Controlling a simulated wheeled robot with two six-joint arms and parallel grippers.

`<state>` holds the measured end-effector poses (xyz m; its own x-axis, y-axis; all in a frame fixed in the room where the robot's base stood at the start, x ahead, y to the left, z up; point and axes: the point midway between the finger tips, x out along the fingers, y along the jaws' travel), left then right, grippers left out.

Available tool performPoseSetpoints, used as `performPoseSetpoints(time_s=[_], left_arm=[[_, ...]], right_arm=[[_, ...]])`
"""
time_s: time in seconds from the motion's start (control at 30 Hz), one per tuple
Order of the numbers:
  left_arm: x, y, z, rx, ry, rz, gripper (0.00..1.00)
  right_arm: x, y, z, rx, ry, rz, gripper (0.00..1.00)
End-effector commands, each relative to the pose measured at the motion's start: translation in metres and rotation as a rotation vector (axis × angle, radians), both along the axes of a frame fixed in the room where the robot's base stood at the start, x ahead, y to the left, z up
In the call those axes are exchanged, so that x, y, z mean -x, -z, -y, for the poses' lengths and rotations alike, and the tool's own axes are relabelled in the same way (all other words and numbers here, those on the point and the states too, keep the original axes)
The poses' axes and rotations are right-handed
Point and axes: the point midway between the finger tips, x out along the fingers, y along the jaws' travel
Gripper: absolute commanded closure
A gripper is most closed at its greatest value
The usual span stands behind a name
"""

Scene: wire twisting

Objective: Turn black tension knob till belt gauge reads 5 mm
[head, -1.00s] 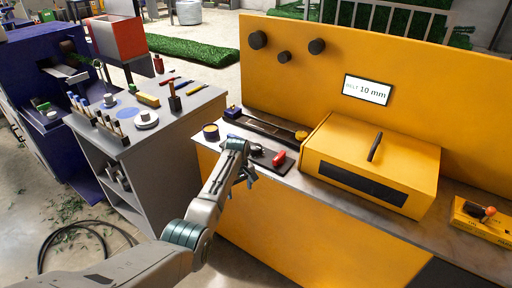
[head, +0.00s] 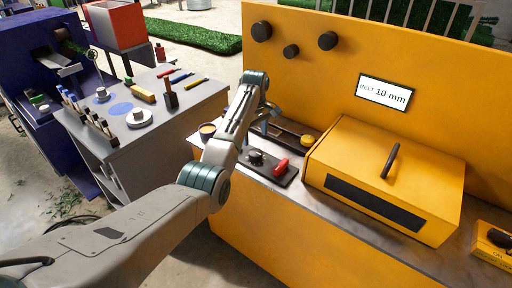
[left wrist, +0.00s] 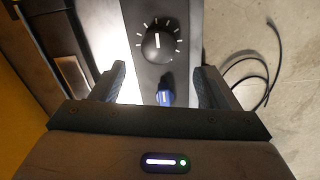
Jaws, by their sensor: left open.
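The belt gauge (head: 387,94) on the yellow back panel reads "BELT 10 mm" in the head view. In the left wrist view a round black knob (left wrist: 161,43) with a white pointer line sits on a dark plate inside a ring of white ticks. A blue piece (left wrist: 165,92) is just below it in the picture. My left gripper (head: 268,124) is above the back of the bench, its fingers partly hidden by the wrist. In the left wrist view its open fingers (left wrist: 160,80) are on either side of the blue piece, below the knob in the picture. My right gripper is not in view.
A dark plate (head: 281,182) with a round knob and red handle lies on the yellow bench. A yellow box (head: 385,178) with a black handle stands right. Black knobs (head: 291,51) are on the panel. A grey tool table (head: 193,105) stands left.

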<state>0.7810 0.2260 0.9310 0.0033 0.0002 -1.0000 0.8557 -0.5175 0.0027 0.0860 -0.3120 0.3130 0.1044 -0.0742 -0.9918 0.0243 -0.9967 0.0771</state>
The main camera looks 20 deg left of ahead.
Motion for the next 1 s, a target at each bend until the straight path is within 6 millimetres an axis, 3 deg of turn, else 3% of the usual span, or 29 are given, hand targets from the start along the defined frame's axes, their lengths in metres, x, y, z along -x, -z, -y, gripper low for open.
performPoseSetpoints(time_s=[0.17,0.4,0.57,0.8,1.0], left_arm=[[0.001,0.035,0.0,0.0,0.0,-0.004,0.32],[0.0,0.068,0.0,0.0,0.0,-0.001,0.32],[0.0,0.075,0.0,0.0,0.001,0.0,0.32],[0.0,0.076,0.0,0.0,0.001,0.0,0.32],[0.0,0.076,0.0,0.0,0.001,0.0,0.71]], right_arm=[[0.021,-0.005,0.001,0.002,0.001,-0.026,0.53],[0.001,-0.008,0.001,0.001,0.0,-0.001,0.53],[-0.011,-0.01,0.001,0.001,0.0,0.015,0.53],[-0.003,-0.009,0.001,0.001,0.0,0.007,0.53],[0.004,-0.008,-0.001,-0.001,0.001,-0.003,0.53]])
